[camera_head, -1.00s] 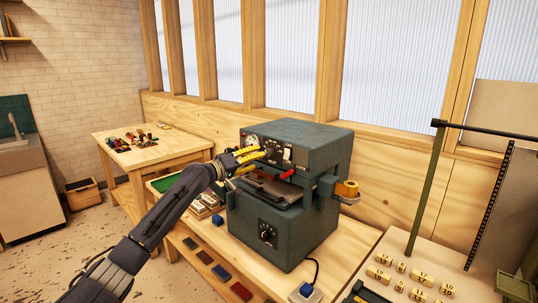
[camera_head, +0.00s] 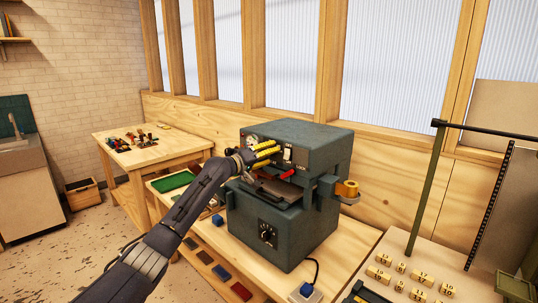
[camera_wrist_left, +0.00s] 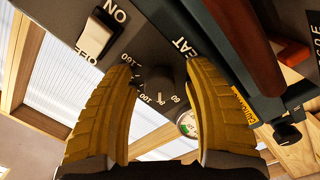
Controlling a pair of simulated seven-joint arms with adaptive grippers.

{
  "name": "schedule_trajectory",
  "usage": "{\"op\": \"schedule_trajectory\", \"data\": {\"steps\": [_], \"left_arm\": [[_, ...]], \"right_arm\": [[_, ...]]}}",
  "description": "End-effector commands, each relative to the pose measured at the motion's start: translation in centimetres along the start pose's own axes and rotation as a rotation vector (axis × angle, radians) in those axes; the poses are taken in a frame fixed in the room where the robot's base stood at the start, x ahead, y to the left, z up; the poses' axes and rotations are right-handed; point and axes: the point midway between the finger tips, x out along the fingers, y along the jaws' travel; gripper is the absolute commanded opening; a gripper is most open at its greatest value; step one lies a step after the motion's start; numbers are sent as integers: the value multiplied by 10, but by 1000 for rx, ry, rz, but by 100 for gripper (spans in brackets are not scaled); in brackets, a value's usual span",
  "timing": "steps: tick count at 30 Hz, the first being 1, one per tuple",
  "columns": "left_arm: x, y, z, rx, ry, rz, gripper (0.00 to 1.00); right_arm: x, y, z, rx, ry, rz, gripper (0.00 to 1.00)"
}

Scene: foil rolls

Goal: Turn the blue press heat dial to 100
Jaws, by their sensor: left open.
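The blue-grey press (camera_head: 318,140) stands on the wooden bench. Its heat dial is a dark knob (camera_wrist_left: 172,78) in the left wrist view, beside the partly hidden word HEAT and a printed scale with 60, 80, 100 and 160. In the head view the dial is mostly hidden behind my left gripper (camera_head: 266,148). That gripper is open, its yellow fingers at the press's upper front panel. In the left wrist view the two fingers (camera_wrist_left: 160,75) are spread to either side of the dial, with gaps visible. I cannot tell which number the dial points to. My right gripper is not in view.
A white ON/OFF switch (camera_wrist_left: 100,43) and a small gauge (camera_wrist_left: 188,123) flank the dial. A red handle (camera_head: 288,174) is just below the panel. Another dial (camera_head: 267,234) is on the press's lower front. A gold foil roll (camera_head: 347,188) is at its right.

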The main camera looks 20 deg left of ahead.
Motion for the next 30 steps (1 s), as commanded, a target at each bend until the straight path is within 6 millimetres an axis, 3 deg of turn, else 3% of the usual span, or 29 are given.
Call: {"op": "schedule_trajectory", "data": {"steps": [2,16,30], "left_arm": [[0,0,0,0,0,0,54],[0,0,0,0,0,0,0],[0,0,2,56,-5,-3,0]], "right_arm": [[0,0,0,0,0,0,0],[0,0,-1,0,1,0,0],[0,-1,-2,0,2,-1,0]]}}
